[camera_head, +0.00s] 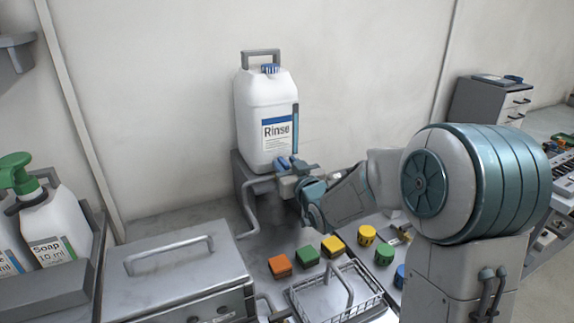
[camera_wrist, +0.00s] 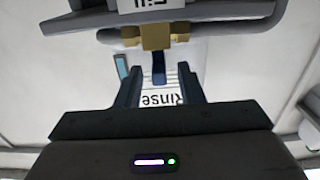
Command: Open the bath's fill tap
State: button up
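The fill tap is a brass fitting (camera_wrist: 157,37) with a dark blue lever (camera_wrist: 158,68), under a white "Fill" label that reads upside down in the wrist view. My gripper (camera_wrist: 160,88) has its two dark fingers apart, one on each side of the lever's line. The lever stands between them with gaps on both sides; I cannot tell how deep it reaches. In the head view, my gripper (camera_head: 298,172) is at the front of the shelf below the Rinse container, near a blue part; the tap is mostly hidden there.
The white Rinse container (camera_head: 265,115) stands on a grey shelf just behind my gripper. A lidded steel box (camera_head: 175,262) is at lower left, with Soap bottles (camera_head: 55,228) beyond. Orange (camera_head: 280,266), green and yellow blocks and a wire basket (camera_head: 335,293) lie below my arm.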

grip_shut()
